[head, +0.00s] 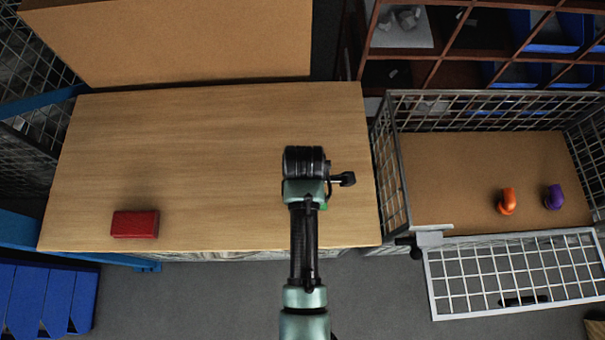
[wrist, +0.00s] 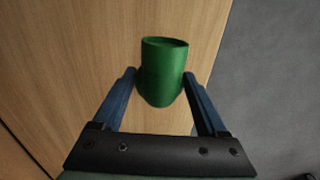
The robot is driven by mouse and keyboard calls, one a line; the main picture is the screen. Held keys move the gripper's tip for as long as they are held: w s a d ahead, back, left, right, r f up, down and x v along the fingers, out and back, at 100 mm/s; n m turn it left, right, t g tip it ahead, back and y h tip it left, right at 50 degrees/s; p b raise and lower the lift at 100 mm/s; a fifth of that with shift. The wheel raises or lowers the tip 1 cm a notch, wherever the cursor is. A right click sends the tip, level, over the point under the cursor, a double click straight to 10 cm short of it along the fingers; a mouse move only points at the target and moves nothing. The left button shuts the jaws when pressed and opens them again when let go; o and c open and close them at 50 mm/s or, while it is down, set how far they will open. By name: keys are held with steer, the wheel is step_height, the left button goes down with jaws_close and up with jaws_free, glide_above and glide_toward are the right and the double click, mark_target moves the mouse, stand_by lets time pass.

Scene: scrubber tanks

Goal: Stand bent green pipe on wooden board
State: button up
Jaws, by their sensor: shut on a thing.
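The green pipe (wrist: 163,68) sits between the two fingers of my gripper (wrist: 160,84) in the wrist view, and the fingers are shut on it. One round end of the pipe faces up toward the camera; its lower part and bend are hidden. In the head view only a small green bit (head: 324,206) shows beside my wrist, and my arm covers the rest. The wooden board (head: 200,150) is the light brown top in the head view, and my gripper is over its right part. I cannot tell whether the pipe touches the board.
A red block (head: 135,224) lies at the board's front left. To the right, a wire cage (head: 397,180) with its front flap down holds an orange pipe (head: 507,201) and a purple pipe (head: 554,197). The board's middle is clear.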

steer(key=shift+f, duration=1.7)
steer(key=shift+f, duration=0.1)
steer(key=o, duration=1.3)
steer(key=shift+o, duration=0.2)
step_height(320, 180, up, 12)
steer(key=shift+r+p, duration=0.15)
steer(key=shift+p, duration=0.2)
